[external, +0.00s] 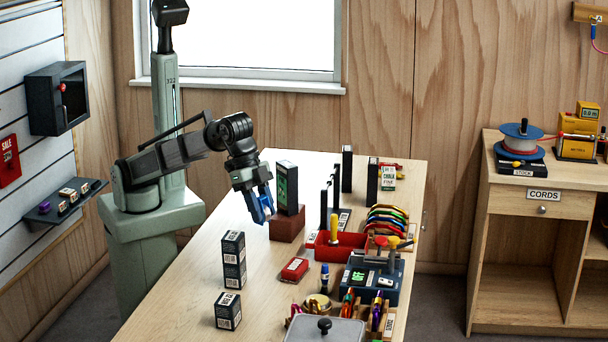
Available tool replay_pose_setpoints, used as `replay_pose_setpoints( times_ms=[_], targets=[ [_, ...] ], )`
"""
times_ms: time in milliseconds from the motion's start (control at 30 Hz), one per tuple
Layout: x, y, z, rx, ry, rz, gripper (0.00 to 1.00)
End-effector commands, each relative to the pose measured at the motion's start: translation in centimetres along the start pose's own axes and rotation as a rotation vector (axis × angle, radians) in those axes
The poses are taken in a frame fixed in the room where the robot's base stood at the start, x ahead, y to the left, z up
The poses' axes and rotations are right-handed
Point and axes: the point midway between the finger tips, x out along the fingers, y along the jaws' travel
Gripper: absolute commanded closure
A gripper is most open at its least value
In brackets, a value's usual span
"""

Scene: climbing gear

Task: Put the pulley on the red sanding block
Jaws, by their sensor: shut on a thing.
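My gripper (263,207) is above the left side of the table, tilted down. It is shut on a small blue thing (259,213), which looks like the pulley; the fingers partly hide it and its shape is hard to make out. The red sanding block (294,269), a small red block with a pale label, lies flat on the table. It is apart from my gripper, nearer the camera and to the right. Nothing is seen on top of it.
A brown block (284,229) with an upright dark device (288,186) stands close right of my gripper. A red tray (340,245) and blue station (371,279) fill the right.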

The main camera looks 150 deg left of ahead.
Motion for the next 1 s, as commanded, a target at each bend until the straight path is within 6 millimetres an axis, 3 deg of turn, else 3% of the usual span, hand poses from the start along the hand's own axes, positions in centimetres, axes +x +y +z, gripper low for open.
replay_pose_setpoints(
  times_ms=[100, 400, 700, 1000],
  targets=[
    [0.4, -3.6, -1.3, -0.171, -0.001, -0.072, 0.95],
    [0.7, -9.5, -2.7, -0.452, -0.002, -0.187, 0.95],
    [4.4, -9.3, -0.9, -0.446, -0.004, -0.185, 0.95],
    [6.7, -9.2, 0.1, -0.445, -0.004, -0.184, 0.95]
  ],
)
